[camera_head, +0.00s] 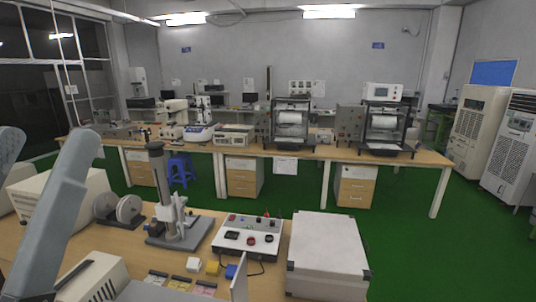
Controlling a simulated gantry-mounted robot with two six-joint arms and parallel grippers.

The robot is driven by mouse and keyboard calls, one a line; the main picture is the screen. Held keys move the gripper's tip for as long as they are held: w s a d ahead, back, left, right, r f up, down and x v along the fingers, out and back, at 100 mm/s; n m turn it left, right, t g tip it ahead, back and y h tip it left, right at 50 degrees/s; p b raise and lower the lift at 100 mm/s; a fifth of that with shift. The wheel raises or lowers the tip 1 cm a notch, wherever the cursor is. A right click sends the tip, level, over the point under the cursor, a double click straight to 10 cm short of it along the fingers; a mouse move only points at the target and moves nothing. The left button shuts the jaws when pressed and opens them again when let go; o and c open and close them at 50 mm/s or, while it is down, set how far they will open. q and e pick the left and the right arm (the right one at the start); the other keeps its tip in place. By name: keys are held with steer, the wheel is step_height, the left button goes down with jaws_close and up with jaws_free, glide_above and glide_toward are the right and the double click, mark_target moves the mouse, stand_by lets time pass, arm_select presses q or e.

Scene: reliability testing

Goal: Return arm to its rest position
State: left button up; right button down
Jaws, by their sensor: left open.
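My left arm (62,205) comes in from the left edge as a grey link and runs down towards the bottom of the view. My left gripper (238,282) shows only in part at the bottom edge, as a thin pale finger standing over the front of the near bench. It is open, and I see nothing held in it. The rest of this gripper is cut off by the frame. My right gripper is not in view.
The near bench (203,212) holds a test stand (178,222), a control box (248,238) with knobs, a large pale box (327,250) and several small coloured blocks close to my left gripper. A long bench with instruments stands behind, across a green floor (300,190).

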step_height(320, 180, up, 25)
steer(key=p, duration=2)
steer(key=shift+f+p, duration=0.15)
steer(key=shift+p, duration=0.25)
